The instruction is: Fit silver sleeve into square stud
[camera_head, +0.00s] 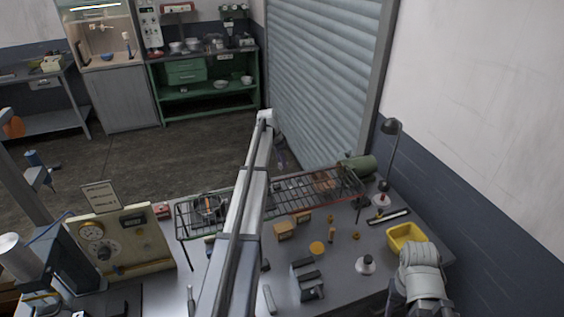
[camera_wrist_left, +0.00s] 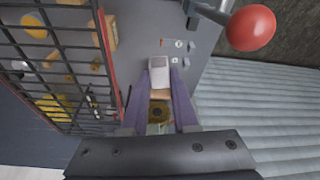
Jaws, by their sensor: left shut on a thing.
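My left gripper (camera_head: 281,158) hangs from the end of its arm over the far edge of the bench, behind the wire rack. In the left wrist view its two purple fingers (camera_wrist_left: 164,75) are closed on a small silver-grey piece that looks like the silver sleeve (camera_wrist_left: 160,68). A tan part and a dark round ring show between the fingers, nearer the camera. I cannot pick out the square stud in either view. A pale grey arm part of mine is at the lower right of the head view; its fingers cannot be made out.
The wire rack (camera_head: 300,190) crosses the bench, close beside the left gripper. Small parts, a yellow bin (camera_head: 407,237), a desk lamp (camera_head: 392,130) and a green canister (camera_head: 358,166) are on the right. A panel with dials (camera_head: 125,240) stands left. A red ball (camera_wrist_left: 251,28) shows in the wrist view.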

